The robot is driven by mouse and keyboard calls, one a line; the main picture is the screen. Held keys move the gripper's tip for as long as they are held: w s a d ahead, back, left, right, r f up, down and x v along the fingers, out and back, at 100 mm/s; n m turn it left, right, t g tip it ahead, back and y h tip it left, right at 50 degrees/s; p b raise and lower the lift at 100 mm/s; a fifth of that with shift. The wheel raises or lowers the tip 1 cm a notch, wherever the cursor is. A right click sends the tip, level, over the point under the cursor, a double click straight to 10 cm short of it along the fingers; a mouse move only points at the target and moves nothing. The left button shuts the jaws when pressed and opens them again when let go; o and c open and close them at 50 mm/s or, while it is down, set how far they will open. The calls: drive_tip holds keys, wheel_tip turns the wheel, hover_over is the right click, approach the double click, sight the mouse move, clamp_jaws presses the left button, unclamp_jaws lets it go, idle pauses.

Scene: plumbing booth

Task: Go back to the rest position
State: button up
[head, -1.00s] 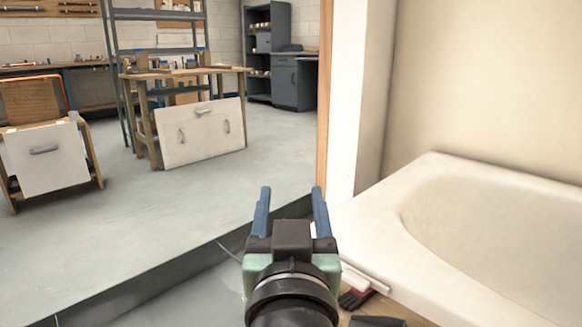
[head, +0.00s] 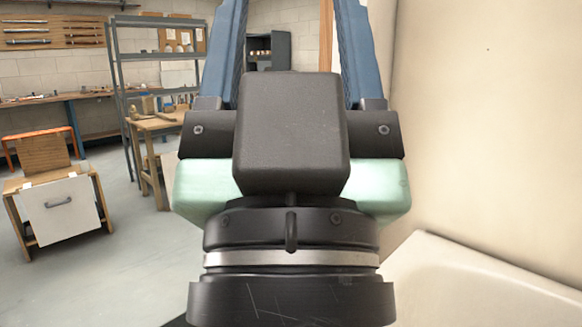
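My gripper (head: 293,45) fills the middle of the head view, close to the camera and pointing away from it. Its two blue fingers stand well apart, and nothing shows between them except the room behind. The fingertips run past the top edge of the picture. The gripper touches nothing that I can see.
A white bathtub (head: 480,285) is at the lower right, beside a pale wall (head: 490,130). A wooden stand with a white panel (head: 62,208) is at the left. A wooden table (head: 150,130) and metal shelves (head: 160,55) stand behind. The grey floor (head: 130,225) between is clear.

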wheel_tip(320, 180, up, 31)
drive_tip(key=p, duration=2.8)
drive_tip(key=shift+f, duration=0.15)
